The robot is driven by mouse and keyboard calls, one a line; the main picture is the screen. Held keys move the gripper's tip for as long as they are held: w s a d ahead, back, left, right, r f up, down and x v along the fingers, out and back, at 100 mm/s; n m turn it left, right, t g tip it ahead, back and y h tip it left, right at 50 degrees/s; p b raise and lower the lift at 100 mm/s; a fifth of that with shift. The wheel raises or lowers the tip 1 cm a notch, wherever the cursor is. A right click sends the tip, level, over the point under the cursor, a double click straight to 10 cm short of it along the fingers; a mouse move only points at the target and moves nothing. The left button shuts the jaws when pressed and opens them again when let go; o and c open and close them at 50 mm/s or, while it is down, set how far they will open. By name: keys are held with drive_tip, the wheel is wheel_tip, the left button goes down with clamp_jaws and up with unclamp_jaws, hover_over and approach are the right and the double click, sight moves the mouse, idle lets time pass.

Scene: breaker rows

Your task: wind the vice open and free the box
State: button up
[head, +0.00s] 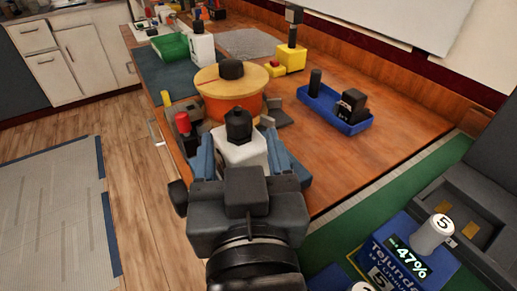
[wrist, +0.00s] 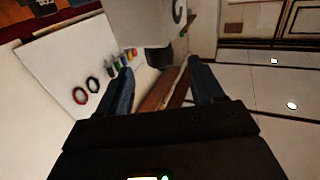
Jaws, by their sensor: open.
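My gripper (head: 238,150) is over the near edge of the workbench, its two blue fingers spread apart. A white block-like thing with a black cap (head: 240,126) stands between or just beyond them; I cannot tell whether they touch it. The wrist view shows a white body (wrist: 145,22) with a dark mark beyond the open fingers (wrist: 163,85). Behind it is an orange drum with a yellow top (head: 208,80) and black knob. Grey metal parts (head: 277,117) and a red knob (head: 183,122) flank the drum, perhaps parts of the vice. The vice's jaws and the box cannot be made out clearly.
A blue tray (head: 327,117) with black items lies to the right. A yellow block (head: 291,58) with a black post stands behind. Bare bench lies between drum and blue tray.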

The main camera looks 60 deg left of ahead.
sight(235, 115)
drive_tip(key=x, duration=0.7)
drive_tip(key=shift+w+a+p, duration=0.1)
drive_tip(key=shift+a+p, duration=0.1)
drive_tip(key=shift+p, duration=0.1)
clamp_jaws()
idle(0.4)
drive_tip(key=shift+s, duration=0.2)
idle(0.5)
drive_tip(key=shift+o, duration=0.4)
unclamp_jaws()
